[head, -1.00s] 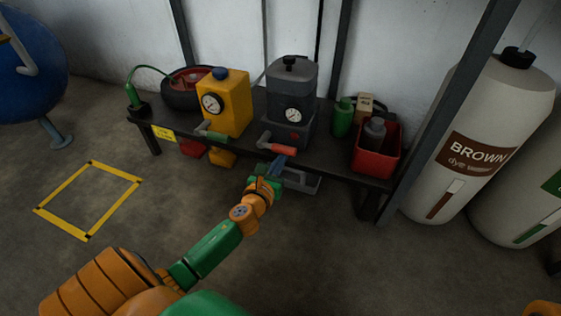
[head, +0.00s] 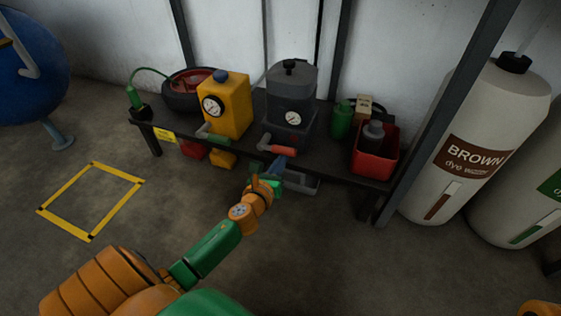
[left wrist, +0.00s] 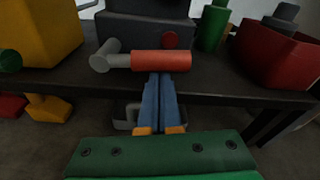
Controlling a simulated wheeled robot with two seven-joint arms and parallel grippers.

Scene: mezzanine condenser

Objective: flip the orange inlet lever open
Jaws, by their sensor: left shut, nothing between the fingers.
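The orange inlet lever (head: 281,150) has a red-orange grip on a grey arm at the front of the dark grey tank (head: 291,100). In the left wrist view the lever's grip (left wrist: 160,61) lies crosswise, pointing right from its grey pivot. My left gripper (head: 279,162) has its blue fingers shut and empty. In the left wrist view its fingertips (left wrist: 160,77) are just below the grip and overlap its lower edge in the picture. I cannot tell whether they touch it. My right gripper is not in view.
A yellow tank (head: 226,105) with a green-gripped lever (head: 216,138) stands to the left on the dark bench. A green bottle (head: 342,119) and a red bin (head: 371,160) stand to the right. A grey tray (head: 302,184) sits below the bench edge. Open floor lies in front.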

